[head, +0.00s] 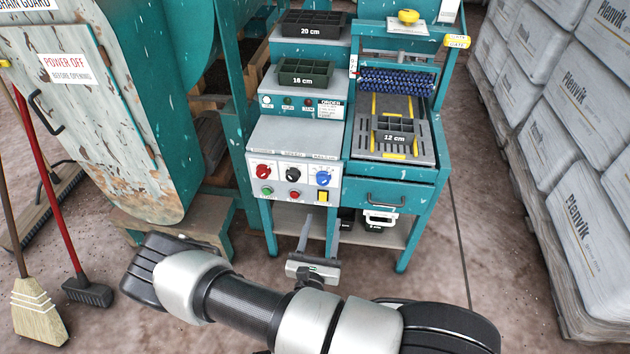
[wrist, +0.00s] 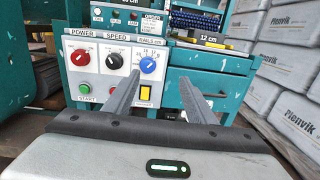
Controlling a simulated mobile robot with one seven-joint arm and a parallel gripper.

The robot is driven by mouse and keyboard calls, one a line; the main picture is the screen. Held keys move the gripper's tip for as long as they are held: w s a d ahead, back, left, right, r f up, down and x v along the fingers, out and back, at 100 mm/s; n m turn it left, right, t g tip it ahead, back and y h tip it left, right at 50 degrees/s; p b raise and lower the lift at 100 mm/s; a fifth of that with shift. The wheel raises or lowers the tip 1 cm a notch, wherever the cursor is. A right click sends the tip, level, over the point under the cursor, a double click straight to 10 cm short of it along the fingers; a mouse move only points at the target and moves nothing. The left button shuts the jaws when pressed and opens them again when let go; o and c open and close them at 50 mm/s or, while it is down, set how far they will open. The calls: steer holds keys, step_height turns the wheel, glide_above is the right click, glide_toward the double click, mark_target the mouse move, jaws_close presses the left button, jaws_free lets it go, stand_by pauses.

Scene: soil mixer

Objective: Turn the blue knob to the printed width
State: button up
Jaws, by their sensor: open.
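The blue knob (head: 324,178) is the rightmost of three knobs on the white control panel (head: 293,181). It also shows in the wrist view (wrist: 148,64), under a "RAILS cm" label, with a dial of small numbers around it. I cannot read its setting surely. The order card (head: 331,110) stands above the panel; its print is too small to read. My gripper (head: 320,222) is open and empty in front of and below the panel, apart from the knob. In the wrist view its fingers (wrist: 160,80) point toward the panel, with the yellow switch between them.
The red knob (head: 263,171) and black knob (head: 293,174) sit left of the blue one; buttons and a yellow switch (head: 322,197) lie below. A 12 cm tray (head: 394,132) lies on the conveyor at right. Trays marked 16 cm (head: 303,74) and 20 cm (head: 312,24) stand behind.

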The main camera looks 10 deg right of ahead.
step_height(320, 180, down, 2)
steer(key=a+n+y, duration=0.1)
steer(key=n+y, duration=0.1)
steer(key=b, duration=0.4)
glide_toward(322, 183)
steer(key=x, duration=0.8)
steer(key=shift+w+d, duration=0.25)
steer(key=shift+w, duration=0.05)
steer(key=c, duration=1)
steer(key=shift+r+n+p, duration=0.3)
steer(key=shift+n+p, duration=0.3)
steer(key=shift+p, duration=0.35)
steer(key=shift+n+p, duration=0.45)
steer(key=shift+n, duration=0.05)
steer(key=shift+a+f+n+p, duration=0.1)
steer(key=shift+n+p, duration=0.15)
steer(key=shift+n, duration=0.4)
steer(key=shift+f+n+p, duration=0.15)
steer(key=shift+n+p, duration=0.05)
steer(key=shift+n, duration=0.45)
